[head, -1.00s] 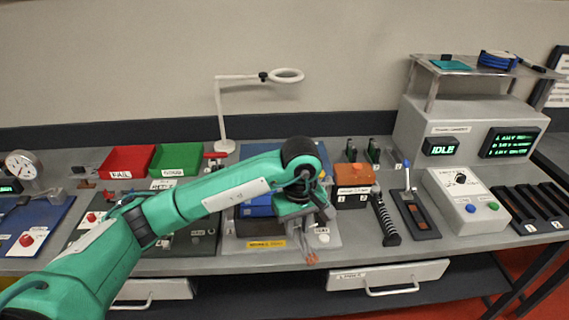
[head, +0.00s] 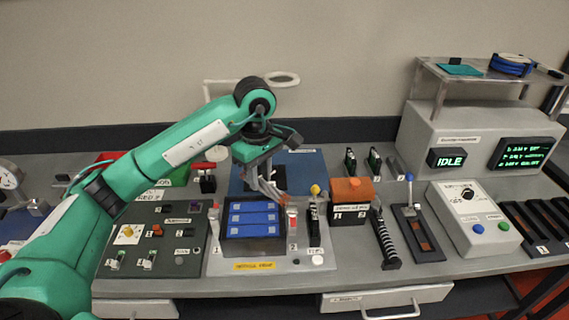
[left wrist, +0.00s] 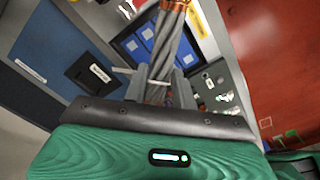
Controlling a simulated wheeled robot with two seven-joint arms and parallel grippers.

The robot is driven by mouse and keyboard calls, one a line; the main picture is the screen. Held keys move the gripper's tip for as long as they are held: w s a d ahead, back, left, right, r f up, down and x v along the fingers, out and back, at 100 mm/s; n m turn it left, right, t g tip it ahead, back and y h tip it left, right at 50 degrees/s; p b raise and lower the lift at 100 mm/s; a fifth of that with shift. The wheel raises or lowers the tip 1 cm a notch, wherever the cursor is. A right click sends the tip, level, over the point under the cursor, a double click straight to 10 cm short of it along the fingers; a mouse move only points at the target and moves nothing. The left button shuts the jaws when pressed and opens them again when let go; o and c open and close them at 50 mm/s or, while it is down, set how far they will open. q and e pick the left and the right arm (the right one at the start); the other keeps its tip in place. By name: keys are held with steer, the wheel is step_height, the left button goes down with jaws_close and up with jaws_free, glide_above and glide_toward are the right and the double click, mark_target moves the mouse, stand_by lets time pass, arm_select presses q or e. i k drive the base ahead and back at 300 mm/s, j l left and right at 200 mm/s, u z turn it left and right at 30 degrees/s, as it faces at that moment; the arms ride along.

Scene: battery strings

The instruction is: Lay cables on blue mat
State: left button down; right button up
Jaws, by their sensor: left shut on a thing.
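My left gripper (head: 264,172) is shut on the cables and holds them above the far side of the battery tray, near the front edge of the blue mat. The cables (left wrist: 172,42) show in the left wrist view as a bundle of grey strands with a coppery end, running out between the fingers (left wrist: 160,85). The blue mat (head: 308,168) lies flat behind the tray, partly hidden by my gripper; it also shows in the left wrist view (left wrist: 45,65). A dark labelled piece (left wrist: 92,73) lies on it. My right gripper is not in view.
The battery tray (head: 216,262) holds several blue cells (head: 254,219), with red and yellow-topped levers beside them. An orange-topped box (head: 352,192) stands right of the mat. A white lamp (head: 282,79) rises behind. The mat's right part looks clear.

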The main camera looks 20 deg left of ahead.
mark_target(308, 170)
steer(key=i, duration=1.2)
